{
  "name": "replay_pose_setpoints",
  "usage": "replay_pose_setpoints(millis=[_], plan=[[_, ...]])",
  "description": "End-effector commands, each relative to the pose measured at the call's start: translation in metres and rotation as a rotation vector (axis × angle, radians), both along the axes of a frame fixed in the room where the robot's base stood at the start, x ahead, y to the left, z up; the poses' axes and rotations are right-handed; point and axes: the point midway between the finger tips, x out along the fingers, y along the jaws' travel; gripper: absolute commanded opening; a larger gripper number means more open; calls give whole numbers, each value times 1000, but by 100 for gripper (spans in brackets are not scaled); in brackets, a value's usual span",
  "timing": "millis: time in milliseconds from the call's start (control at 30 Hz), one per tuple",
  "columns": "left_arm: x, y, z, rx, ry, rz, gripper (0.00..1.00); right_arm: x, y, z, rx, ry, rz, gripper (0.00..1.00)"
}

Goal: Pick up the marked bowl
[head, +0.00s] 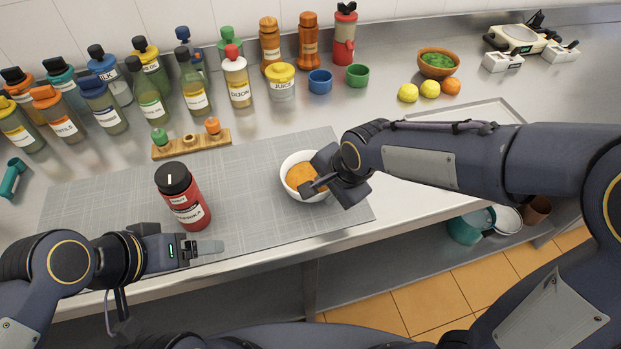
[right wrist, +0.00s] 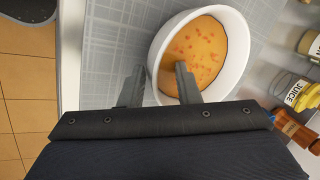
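A white bowl (head: 290,167) with orange, speckled contents sits on the grey mat (head: 110,190), right of the red bottle. I see no clear mark on it. My right gripper (head: 312,188) is at the bowl's right side. In the right wrist view my right gripper (right wrist: 162,78) is open, with the wall of the white bowl (right wrist: 236,60) between its fingers. One finger is over the inside and one is outside. My left gripper (head: 208,248) hangs near the counter's front edge, empty and apart from the bowl; its finger gap is not clear.
A red bottle with a black cap (head: 183,195) stands left of the bowl. A wooden rack (head: 190,145) and several sauce bottles stand behind. An orange bowl with green contents (head: 438,72) is far back right. The mat between bottle and bowl is clear.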

Motion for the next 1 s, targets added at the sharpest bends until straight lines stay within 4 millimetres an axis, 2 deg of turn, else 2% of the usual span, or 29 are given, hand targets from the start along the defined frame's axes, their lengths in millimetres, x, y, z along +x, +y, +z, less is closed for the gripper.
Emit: replay_pose_setpoints(millis=[100,333,567,1000], plan=[[0,0,-1,0,0,0,82,2,2,-8,-1,0,1,30],[0,0,-1,0,0,0,82,2,2,-8,1,-1,2,28],[0,0,-1,0,0,0,82,2,2,-8,1,0,1,0],[0,0,0,0,0,0,82,3,3,-7,2,-4,2,0]])
